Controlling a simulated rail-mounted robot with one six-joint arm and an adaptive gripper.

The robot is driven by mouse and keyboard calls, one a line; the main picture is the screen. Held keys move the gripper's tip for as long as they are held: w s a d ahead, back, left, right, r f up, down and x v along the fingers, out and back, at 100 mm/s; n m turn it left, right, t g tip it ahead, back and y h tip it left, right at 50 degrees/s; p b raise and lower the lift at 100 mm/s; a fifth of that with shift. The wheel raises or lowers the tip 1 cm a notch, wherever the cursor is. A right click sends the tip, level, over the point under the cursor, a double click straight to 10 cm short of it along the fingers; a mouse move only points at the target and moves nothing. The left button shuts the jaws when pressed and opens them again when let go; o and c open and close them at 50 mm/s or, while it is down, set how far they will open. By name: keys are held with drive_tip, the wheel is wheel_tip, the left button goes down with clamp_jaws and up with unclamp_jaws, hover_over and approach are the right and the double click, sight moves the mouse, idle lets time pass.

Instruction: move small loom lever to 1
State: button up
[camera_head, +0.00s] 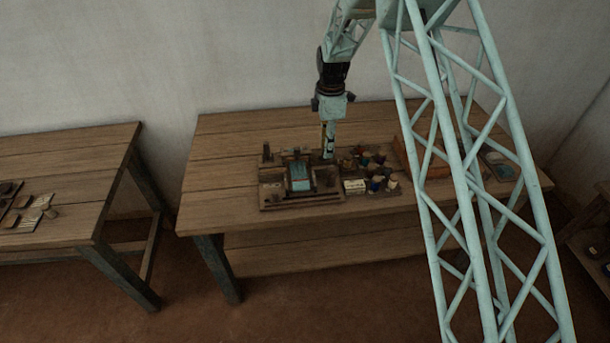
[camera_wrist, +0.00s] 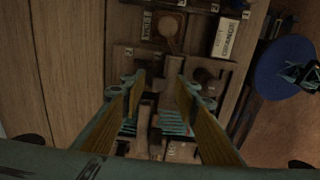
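The small loom (camera_head: 300,186) is a wooden frame with blue threads on a wide table. In the wrist view its blue threads (camera_wrist: 172,122) show between and below the fingers. My gripper (camera_head: 328,156) points down at the loom's back right side. In the wrist view my gripper (camera_wrist: 160,84) has two yellow-faced fingers standing apart, with dark loom parts visible in the gap. I see nothing held. I cannot tell which part is the lever, nor its setting. I cannot tell whether the fingers touch the loom.
Several small coloured items (camera_head: 374,168) and a white labelled block (camera_head: 355,186) lie right of the loom. The wrist view shows a round wooden piece (camera_wrist: 168,28) and a blue disc (camera_wrist: 285,68). An orange-brown tray (camera_head: 422,160) is further right. The table's left end is bare.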

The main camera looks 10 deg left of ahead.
drive_tip(key=shift+w+r+p, duration=0.1)
drive_tip(key=shift+r+p, duration=0.4)
drive_tip(key=shift+r, duration=1.7)
